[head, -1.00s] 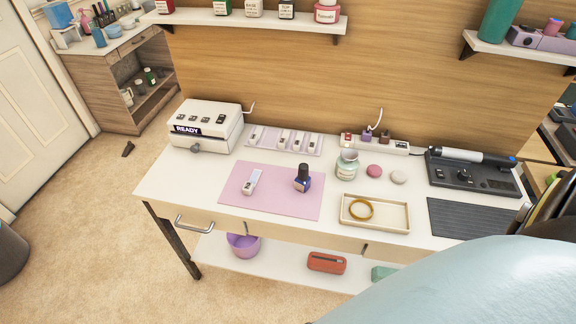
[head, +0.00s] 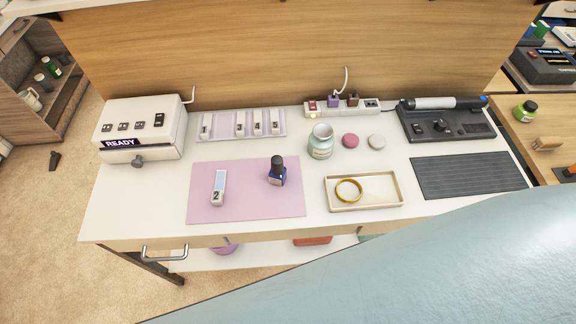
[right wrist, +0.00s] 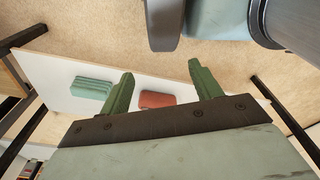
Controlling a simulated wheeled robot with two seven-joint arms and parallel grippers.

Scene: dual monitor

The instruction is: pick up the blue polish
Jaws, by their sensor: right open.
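The blue polish (head: 277,172) is a small dark blue bottle with a black cap. It stands upright on the pink mat (head: 240,205), right of a small white stick marked 2 (head: 218,188), in the head view. My right gripper (right wrist: 160,82) shows in the right wrist view with its two green fingers spread apart and nothing between them. It points toward the lower shelf and the floor, away from the polish. My left gripper is in neither current view. A large pale blue arm surface of mine covers the lower right of the head view.
A white READY machine (head: 140,128) stands at the table's left end. A jar (head: 321,141), a tray (head: 398,200) with a gold ring, a power strip (head: 320,108) and a soldering-type station (head: 440,122) stand to the right. A red box (right wrist: 157,99) lies on the lower shelf.

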